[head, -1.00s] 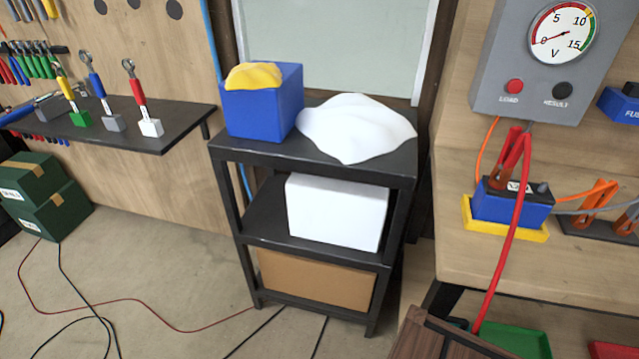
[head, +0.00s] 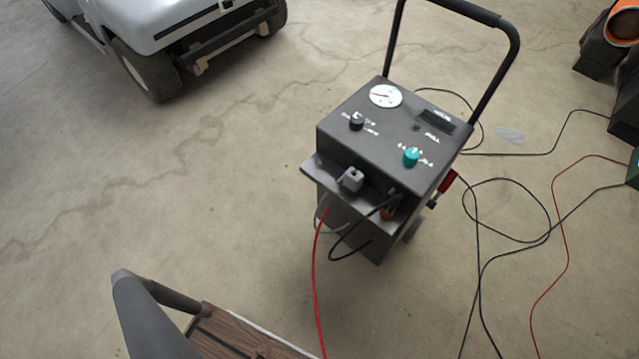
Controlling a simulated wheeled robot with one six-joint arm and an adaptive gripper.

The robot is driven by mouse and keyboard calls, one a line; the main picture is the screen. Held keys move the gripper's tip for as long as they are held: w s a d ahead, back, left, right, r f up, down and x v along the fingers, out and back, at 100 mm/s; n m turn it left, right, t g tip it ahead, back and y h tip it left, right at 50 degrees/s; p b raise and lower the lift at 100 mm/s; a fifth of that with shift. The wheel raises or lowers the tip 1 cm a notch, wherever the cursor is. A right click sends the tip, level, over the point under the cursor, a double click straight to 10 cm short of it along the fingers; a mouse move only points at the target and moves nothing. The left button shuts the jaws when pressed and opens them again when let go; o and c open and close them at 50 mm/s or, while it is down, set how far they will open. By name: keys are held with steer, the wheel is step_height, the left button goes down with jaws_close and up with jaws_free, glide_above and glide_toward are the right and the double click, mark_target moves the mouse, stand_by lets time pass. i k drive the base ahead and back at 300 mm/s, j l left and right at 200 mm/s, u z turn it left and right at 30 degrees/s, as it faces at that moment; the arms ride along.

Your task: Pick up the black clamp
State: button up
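A dark grey wheeled charger box (head: 395,140) stands on the floor, right of centre in the head view. On its front ledge (head: 318,168), at the right end, is a small dark clamp with copper-coloured jaws (head: 388,212). A black cable (head: 345,250) loops from near it, so it looks like the black clamp, but it is small and partly hidden. A small grey block (head: 351,180) is at the ledge's middle. My gripper is not in view.
A red cable (head: 315,270) runs down from the ledge. Black and red cables (head: 500,240) lie on the floor at right. A pale vehicle (head: 170,30) stands at upper left. The box's tall push handle (head: 497,70) rises behind it. Floor at left is clear.

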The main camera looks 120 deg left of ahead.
mark_target(390, 209)
steer(key=u, duration=2.95)
steer(key=k+l+z, duration=0.1)
steer(key=z, duration=3.4)
steer(key=u, duration=3.6)
